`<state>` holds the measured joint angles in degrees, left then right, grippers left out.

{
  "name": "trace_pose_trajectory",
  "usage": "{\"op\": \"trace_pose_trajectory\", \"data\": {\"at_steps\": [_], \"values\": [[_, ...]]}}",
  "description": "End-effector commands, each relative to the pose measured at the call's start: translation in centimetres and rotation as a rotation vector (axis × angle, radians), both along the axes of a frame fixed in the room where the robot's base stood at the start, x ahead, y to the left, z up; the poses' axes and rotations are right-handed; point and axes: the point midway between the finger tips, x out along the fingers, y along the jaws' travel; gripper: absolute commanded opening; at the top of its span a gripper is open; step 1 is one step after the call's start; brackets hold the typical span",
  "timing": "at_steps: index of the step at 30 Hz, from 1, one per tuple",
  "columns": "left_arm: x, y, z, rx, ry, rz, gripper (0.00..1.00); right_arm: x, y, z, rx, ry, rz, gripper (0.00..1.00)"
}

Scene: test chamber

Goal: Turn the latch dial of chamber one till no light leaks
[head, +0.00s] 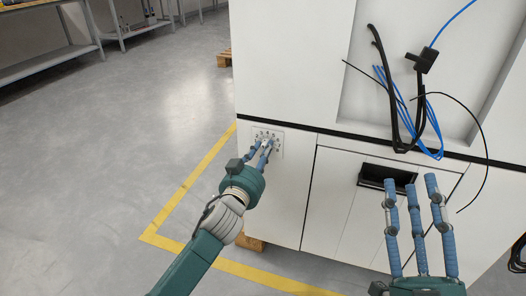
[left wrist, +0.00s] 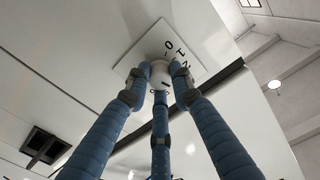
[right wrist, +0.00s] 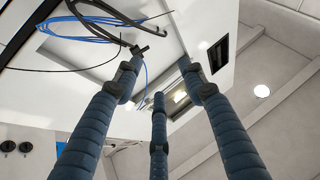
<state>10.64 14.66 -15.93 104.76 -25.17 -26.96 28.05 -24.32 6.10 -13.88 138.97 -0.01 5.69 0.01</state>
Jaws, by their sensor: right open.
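The white latch dial (left wrist: 165,76) sits on a square plate with black number marks on the white chamber's front. In the head view its plate (head: 279,149) is at the chamber's lower left. My left gripper (head: 266,145) is at the dial. In the left wrist view its blue fingers (left wrist: 159,78) close around the knob and hide part of it and its marks. My right gripper (head: 410,188) is open and empty in front of the chamber, with its fingers spread, as the right wrist view (right wrist: 160,84) also shows.
Black and blue cables (head: 405,105) hang in a recess above my right gripper, with one loose black cable curving down at right. A dark slot handle (head: 372,179) is in the lower panel. Yellow tape (head: 190,180) marks the floor. Shelves stand far left; the floor between is clear.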

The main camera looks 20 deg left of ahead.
Motion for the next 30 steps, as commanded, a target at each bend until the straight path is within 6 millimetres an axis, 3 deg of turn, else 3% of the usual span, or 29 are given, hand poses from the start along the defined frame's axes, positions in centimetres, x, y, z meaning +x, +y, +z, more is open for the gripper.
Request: {"op": "trace_pose_trajectory", "data": {"at_steps": [8,11,18,24,30], "values": [[0.0,0.0,0.0,0.016,0.001,0.0,0.0,0.5,0.0,-0.7,-0.012,0.04,-0.003,0.41],[0.0,0.0,0.2,0.055,0.0,-0.001,0.0,1.4,-0.1,-2.8,-0.041,0.143,-0.01,0.41],[0.0,0.0,0.2,0.188,-0.005,0.0,0.0,2.7,-0.6,-9.7,-0.122,0.45,-0.027,0.41],[0.0,0.0,0.1,0.301,-0.008,0.0,0.0,1.9,-1.5,-15.2,-0.181,0.682,-0.041,0.41],[0.0,0.0,0.0,0.363,-0.011,0.0,0.0,1.0,-2.1,-18.0,-0.21,0.798,-0.047,0.41]]}}
